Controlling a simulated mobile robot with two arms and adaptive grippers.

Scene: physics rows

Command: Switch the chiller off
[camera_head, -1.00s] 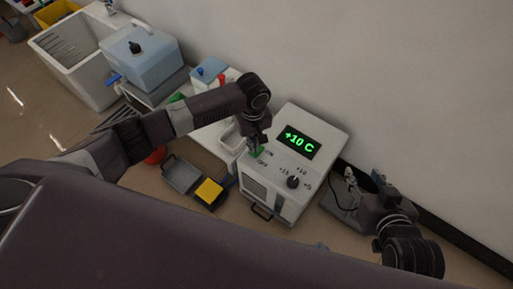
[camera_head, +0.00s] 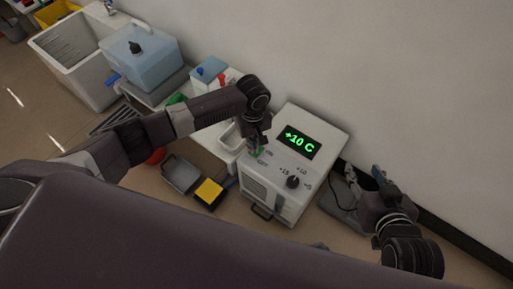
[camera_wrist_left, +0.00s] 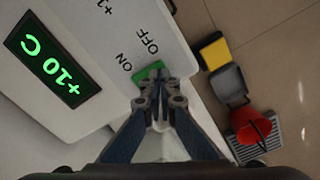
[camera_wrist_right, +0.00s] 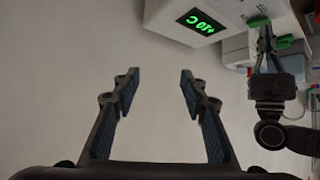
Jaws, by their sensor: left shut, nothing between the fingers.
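The chiller (camera_head: 273,183) is a white box with a lit green display (camera_head: 299,142) reading +10 C and a dark dial (camera_head: 292,182) marked +15, +10 and +5. Its green switch (camera_wrist_left: 150,70) sits beside the ON and OFF labels in the left wrist view, partly hidden by my fingertips. My left gripper (camera_wrist_left: 155,84) is shut and empty, its tips at the switch; I cannot tell whether they touch it. It also shows over the chiller in the head view (camera_head: 257,151). My right gripper (camera_wrist_right: 154,75) is open and empty, off to the chiller's right.
A grey tray (camera_head: 181,174) and a yellow-topped box (camera_head: 208,192) are on the floor left of the chiller. A blue container (camera_head: 143,60) and a white sink (camera_head: 70,48) stand further left. The wall is close behind the chiller.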

